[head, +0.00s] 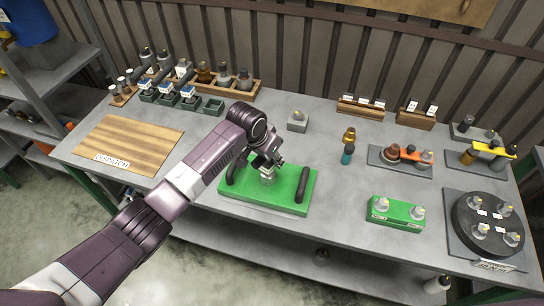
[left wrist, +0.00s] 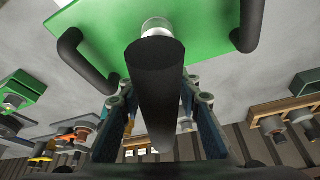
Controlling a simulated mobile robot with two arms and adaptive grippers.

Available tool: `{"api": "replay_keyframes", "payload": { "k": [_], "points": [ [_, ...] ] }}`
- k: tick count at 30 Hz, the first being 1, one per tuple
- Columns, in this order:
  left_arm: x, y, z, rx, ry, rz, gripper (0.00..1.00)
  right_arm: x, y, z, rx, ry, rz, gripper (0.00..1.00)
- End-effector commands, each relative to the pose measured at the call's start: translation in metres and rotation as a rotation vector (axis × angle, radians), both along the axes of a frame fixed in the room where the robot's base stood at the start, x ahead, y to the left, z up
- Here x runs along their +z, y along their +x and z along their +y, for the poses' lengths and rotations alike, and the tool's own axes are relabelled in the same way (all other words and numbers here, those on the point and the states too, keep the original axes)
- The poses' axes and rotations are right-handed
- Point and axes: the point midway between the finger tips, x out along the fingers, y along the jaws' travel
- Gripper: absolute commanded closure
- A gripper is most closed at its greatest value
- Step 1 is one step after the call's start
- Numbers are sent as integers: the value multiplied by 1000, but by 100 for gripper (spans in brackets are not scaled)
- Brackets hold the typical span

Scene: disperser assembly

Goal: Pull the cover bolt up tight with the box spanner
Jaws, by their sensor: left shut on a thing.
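A green plate (head: 237,192) with two black bar handles lies on the bench. My left gripper (head: 268,163) is above its middle, pointing down. In the left wrist view the fingers (left wrist: 155,112) are shut around a long black cylinder, seemingly the box spanner (left wrist: 156,75). Its far end points at the green plate (left wrist: 205,12), in line with a pale round metal piece (left wrist: 158,27). That metal piece also shows below the gripper in the head view (head: 268,179). The cover bolt cannot be made out, and whether the spanner sits on it is hidden. My right gripper is not seen.
A wooden board (head: 125,145) marked "DISPATCH" lies at the left. A small grey block (head: 298,121) stands behind the plate. A green fixture (head: 396,213) and a black round turntable (head: 490,225) are at the right. Bare bench surrounds the plate.

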Motion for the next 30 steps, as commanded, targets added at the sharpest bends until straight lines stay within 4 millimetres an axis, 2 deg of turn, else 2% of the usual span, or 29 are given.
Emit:
{"api": "replay_keyframes", "payload": {
  "k": [11, 26, 30],
  "points": [
    [3, 1, -1, 9, -2, -4, 100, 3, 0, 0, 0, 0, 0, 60],
    [29, 1, -1, 8, -3, -3, 100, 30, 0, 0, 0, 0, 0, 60],
    [35, 1, -1, 8, -3, -3, 100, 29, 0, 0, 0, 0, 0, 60]
  ]
}}
